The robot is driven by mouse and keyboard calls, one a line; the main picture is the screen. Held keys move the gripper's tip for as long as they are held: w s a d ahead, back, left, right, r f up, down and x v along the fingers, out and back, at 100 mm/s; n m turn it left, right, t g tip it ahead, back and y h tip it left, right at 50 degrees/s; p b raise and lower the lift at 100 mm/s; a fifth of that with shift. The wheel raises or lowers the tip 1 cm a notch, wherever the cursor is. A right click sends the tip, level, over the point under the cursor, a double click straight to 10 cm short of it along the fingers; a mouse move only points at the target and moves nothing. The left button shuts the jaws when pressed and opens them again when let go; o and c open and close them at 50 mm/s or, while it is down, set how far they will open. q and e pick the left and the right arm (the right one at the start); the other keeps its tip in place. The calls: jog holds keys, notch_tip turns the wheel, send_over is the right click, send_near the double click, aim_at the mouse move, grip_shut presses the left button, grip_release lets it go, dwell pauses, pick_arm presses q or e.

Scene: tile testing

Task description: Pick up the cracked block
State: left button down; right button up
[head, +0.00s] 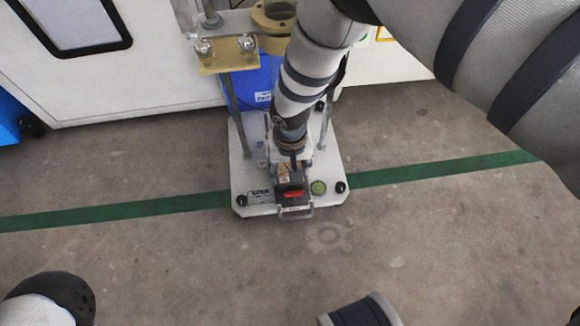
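An arm reaches in from the upper right, which I take as my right arm, and points down over the white base plate (243,177) of a testing stand. The dark gripper-like end (291,190) with a red patch is low over the plate's front edge. Its fingers are too small and blurred to tell open from shut. A small tan piece (284,168) shows beside this end; I cannot tell whether it is the cracked block, or whether it is held. No other block is clearly visible. My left gripper is not in view.
The stand has upright metal rods, a brass-coloured bracket (228,55) and a green round level (318,187). A blue container (250,88) stands behind. White cabinets (120,80) line the back.

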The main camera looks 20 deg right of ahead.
jog(key=shift+r+p, duration=2.8)
jog(key=shift+r, duration=0.8)
jog(key=shift+f, duration=0.1)
